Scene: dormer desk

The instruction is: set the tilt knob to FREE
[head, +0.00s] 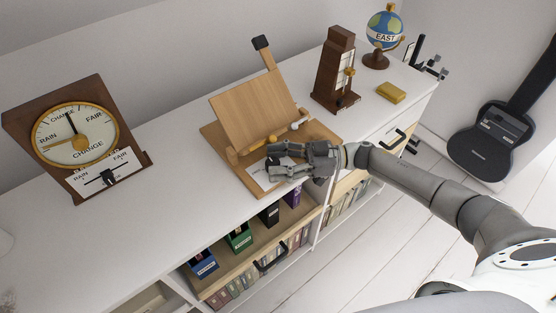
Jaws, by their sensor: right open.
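A wooden tilting stand (254,103) rests on the white desktop, with its board raised on a wooden base and a dark-tipped arm rising behind it. White-and-brass round parts (295,126) show along the board's lower edge. A pale label card (259,183) lies at the base's front, mostly hidden. My right gripper (271,161) is open at the front of the base, its fingers pointing left. A small dark part between the fingers may be the tilt knob. Its setting and any FREE mark cannot be read, and contact cannot be told. My left gripper is not in view.
A barometer (79,134) with a slider card stands at left. A metronome (334,72), a globe (384,29) and a yellow block (391,92) stand right of the stand. Shelves with binders (239,237) lie below the front edge.

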